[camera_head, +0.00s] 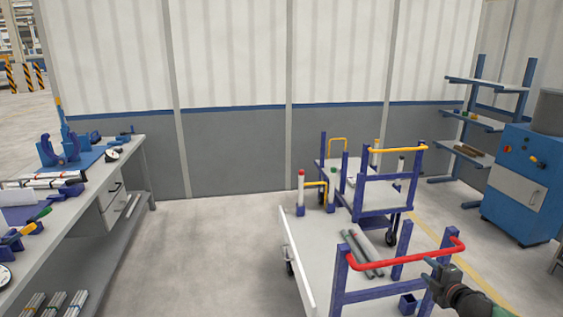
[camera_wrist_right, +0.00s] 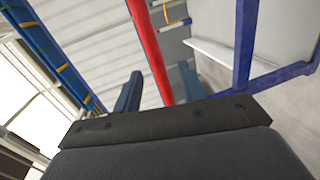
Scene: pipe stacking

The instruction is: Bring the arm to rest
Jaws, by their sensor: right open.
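My right gripper (camera_head: 432,270) is at the lower right of the head view, just below the right end of the red handle (camera_head: 405,256) of the near cart. In the right wrist view its two fingers stand apart around a gap (camera_wrist_right: 160,84). The red handle (camera_wrist_right: 152,50) runs through the picture between them. No object is held. I cannot tell whether the fingers touch the handle or how far off it is. My left gripper is not in view.
Grey pipes (camera_head: 366,252) lie on the near cart (camera_head: 318,265). A second cart with a yellow handle (camera_head: 398,149) stands behind it. A workbench (camera_head: 75,187) is at the left, a blue cabinet (camera_head: 522,180) at the right. The floor (camera_head: 210,250) between bench and carts is clear.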

